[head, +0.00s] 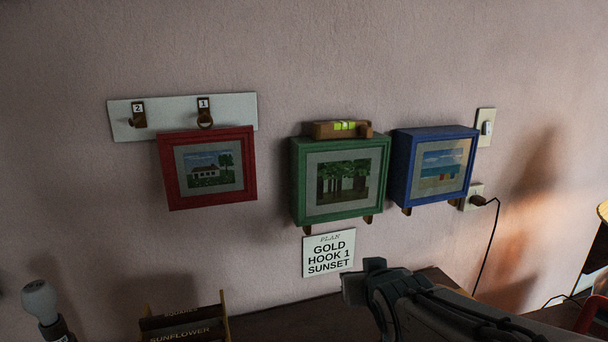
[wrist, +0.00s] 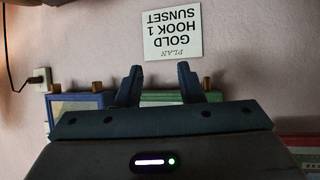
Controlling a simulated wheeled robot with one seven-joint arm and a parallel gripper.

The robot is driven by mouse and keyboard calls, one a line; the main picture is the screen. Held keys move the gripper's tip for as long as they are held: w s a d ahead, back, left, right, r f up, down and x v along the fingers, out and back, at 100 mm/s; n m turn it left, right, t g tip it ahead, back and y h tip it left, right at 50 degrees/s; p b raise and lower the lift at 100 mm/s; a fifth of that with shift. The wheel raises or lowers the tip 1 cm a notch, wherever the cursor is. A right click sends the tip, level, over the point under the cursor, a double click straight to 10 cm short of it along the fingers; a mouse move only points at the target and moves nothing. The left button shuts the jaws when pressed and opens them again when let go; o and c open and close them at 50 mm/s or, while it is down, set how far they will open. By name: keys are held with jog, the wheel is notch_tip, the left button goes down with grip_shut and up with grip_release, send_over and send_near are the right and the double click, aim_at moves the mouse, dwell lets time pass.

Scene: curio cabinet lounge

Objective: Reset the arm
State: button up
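My arm (head: 440,305) reaches in from the lower right of the head view. My gripper (head: 362,278) is at its end, below the plan card and the framed pictures. The wrist view is upside down, with the plan card (wrist: 172,34) beyond the fingertips. That card reads "GOLD HOOK 1 SUNSET" and also shows in the head view (head: 328,253).
A red frame (head: 162,172) hangs below hook 1 (head: 204,108); hook 2 (head: 138,112) is empty. A green frame (head: 297,185) carries a spirit level (head: 322,130). A blue frame (head: 402,168) hangs by a socket and cord. A bulb (head: 40,300) and a labelled rack (head: 185,325) stand lower left.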

jog(key=s+d+r+m+g+p, duration=0.1)
jog(key=s+g+p, duration=0.7)
jog(key=s, duration=0.8)
jog(key=shift+s+d+r+g+h+p, duration=0.4)
jog(key=shift+d+r+g, duration=0.25)
jog(key=shift+d, duration=0.55)
jog(key=shift+w, duration=0.15)
jog(key=n+t+y+b, duration=0.3)
jog(key=t+y+b, duration=0.35)
jog(key=t, duration=0.85)
send_near(371, 220)
jog(key=shift+g+h, duration=0.25)
jog(key=shift+h, duration=0.2)
jog(key=x, duration=1.1)
jog(key=shift+w+a+r, duration=0.15)
jog(key=shift+a+r, duration=0.1)
jog(key=shift+r, duration=0.05)
